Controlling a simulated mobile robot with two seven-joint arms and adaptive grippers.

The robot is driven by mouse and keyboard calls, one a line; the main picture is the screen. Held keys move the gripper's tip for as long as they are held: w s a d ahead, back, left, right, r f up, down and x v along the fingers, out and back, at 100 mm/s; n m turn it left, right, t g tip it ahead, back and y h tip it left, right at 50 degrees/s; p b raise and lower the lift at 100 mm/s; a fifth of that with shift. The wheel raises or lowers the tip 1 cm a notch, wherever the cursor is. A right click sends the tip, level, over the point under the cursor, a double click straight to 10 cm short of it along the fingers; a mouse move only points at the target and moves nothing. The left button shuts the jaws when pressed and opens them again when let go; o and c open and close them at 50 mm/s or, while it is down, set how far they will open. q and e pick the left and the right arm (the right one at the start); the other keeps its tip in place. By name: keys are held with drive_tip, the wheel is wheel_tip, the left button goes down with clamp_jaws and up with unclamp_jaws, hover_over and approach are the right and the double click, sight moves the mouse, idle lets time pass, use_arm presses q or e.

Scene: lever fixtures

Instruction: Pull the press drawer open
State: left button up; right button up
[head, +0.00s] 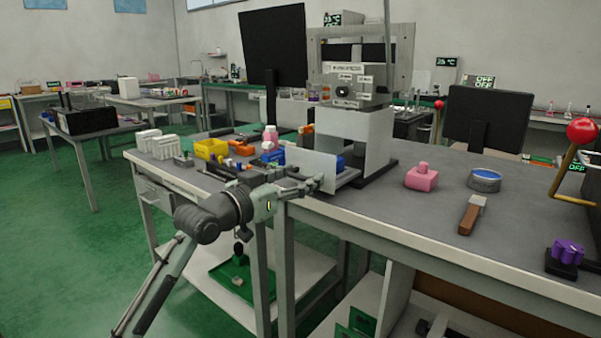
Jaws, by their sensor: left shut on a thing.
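The press (357,128) is a grey and white machine with a tall frame, standing on the grey workbench. Its drawer (312,168) sticks out at the lower left, with a flat pale front panel and something blue showing behind it. My left gripper (318,183) is at the drawer front's lower edge, shut on what seems to be its handle; the fingers largely hide the handle. My left arm comes up from the lower left. My right gripper does not show.
Yellow and orange bins (211,149) and small parts crowd the bench left of the drawer. A pink block (421,177), a round blue-topped dish (485,180), a brown-handled tool (471,215) and a red-knobbed lever (581,131) stand to the right. The bench's front edge runs below my gripper.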

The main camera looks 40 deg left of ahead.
use_arm(q)
drive_tip(key=shift+d, duration=0.15)
drive_tip(key=o, duration=1.4)
drive_tip(key=shift+w, duration=0.1)
drive_tip(key=shift+s, duration=0.25)
drive_tip(key=s, duration=1.1)
drive_tip(key=shift+s+a, duration=0.25)
drive_tip(key=shift+a, duration=0.2)
